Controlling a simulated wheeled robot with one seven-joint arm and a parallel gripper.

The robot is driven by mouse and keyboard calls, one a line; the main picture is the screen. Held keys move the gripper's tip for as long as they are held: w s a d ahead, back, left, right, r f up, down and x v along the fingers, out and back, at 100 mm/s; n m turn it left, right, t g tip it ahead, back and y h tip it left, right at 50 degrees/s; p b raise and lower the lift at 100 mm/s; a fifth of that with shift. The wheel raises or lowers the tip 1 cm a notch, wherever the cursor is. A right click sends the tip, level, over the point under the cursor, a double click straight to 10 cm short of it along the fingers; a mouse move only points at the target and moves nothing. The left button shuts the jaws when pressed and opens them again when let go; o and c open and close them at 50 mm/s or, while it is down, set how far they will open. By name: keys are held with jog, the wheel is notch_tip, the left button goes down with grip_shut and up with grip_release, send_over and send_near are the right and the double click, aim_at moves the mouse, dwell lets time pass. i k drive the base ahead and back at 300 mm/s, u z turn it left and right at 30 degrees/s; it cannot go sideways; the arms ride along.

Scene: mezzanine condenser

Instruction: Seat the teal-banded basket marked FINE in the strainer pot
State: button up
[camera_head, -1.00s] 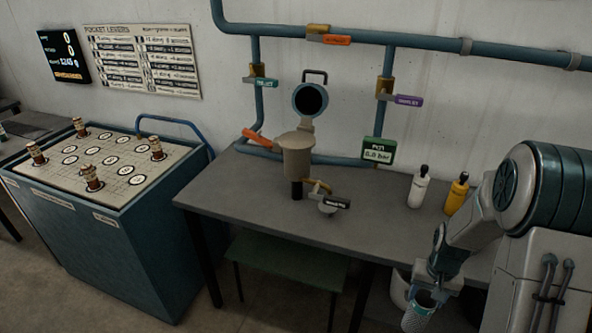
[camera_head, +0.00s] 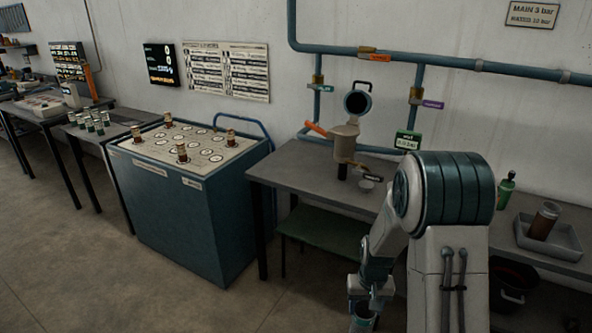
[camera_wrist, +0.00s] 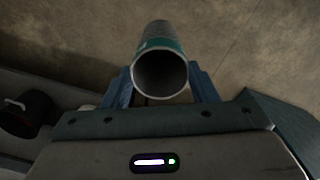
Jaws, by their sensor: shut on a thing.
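My gripper (camera_head: 368,297) is low at the bottom of the head view, in front of the bench and below its top. It is shut on a grey mesh basket (camera_head: 362,323), partly cut off by the frame edge. In the wrist view the basket (camera_wrist: 150,42) with a teal band sits between the blue fingers of my gripper (camera_wrist: 163,88), its open mouth towards the camera. No FINE mark is readable. The tan strainer pot (camera_head: 346,143) stands on the bench with its round lid (camera_head: 357,103) swung up. The pot's inside is hidden.
The bench (camera_head: 300,182) has blue pipes with orange and purple valve handles behind it. A grey tray (camera_head: 560,243) holding a brown cylinder stands right, near a green bottle (camera_head: 506,189). A teal cabinet (camera_head: 190,225) stands left. Floor in front is open.

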aim_at(345, 136)
jog(key=u, duration=1.2)
jog(key=i, duration=1.1)
jog(key=z, duration=0.8)
jog(key=i, duration=0.8)
jog(key=z, duration=0.65)
